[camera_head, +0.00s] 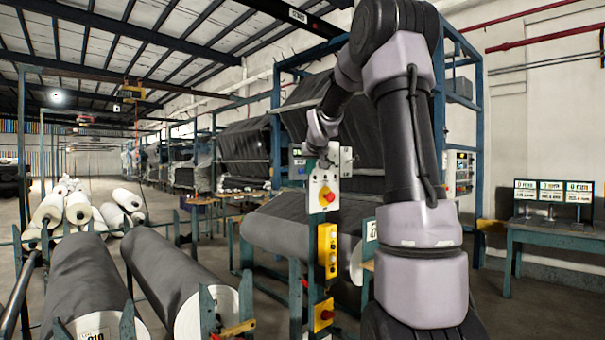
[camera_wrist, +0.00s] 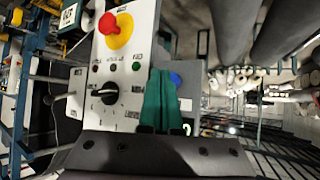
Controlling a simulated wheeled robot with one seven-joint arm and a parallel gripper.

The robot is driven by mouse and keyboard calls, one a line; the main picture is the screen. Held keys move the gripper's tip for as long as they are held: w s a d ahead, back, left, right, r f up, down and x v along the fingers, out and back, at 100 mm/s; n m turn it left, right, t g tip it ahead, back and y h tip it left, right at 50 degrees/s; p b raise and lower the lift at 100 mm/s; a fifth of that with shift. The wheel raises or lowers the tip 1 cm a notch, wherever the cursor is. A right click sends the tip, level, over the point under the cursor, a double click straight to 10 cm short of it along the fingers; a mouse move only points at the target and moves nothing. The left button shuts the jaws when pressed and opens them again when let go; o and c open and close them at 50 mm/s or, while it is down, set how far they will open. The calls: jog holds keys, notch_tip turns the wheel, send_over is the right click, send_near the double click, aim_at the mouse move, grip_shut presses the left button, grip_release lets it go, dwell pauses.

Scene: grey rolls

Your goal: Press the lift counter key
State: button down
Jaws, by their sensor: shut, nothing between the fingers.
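A white control panel (camera_head: 323,187) stands on a post in the middle of the head view. The panel fills the upper left of the wrist view (camera_wrist: 110,70). It carries a red mushroom button (camera_wrist: 116,29) on a yellow base, a black rotary knob (camera_wrist: 106,93) and small dark and green buttons. A blue round key (camera_wrist: 175,79) shows just right of my fingertips, on a grey box. A green-lit digit display (camera_wrist: 187,129) lies below it, partly cut off by my fingers. My gripper (camera_wrist: 159,74) is shut and empty, its teal fingers over the panel's right edge. Contact cannot be told; labels are unreadable.
A yellow button box (camera_head: 327,250) hangs below the panel. Large grey rolls (camera_head: 165,275) lie on racks at the left, with white rolls (camera_head: 75,208) behind. A bench (camera_head: 550,235) with several counters stands at the right. Open floor shows in front of it.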

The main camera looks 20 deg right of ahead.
jog(key=shift+s, duration=0.1)
jog(key=s, duration=0.1)
jog(key=s+d, duration=0.1)
jog(key=s, duration=0.2)
jog(key=shift+s+d, duration=0.35)
dwell(0.9)
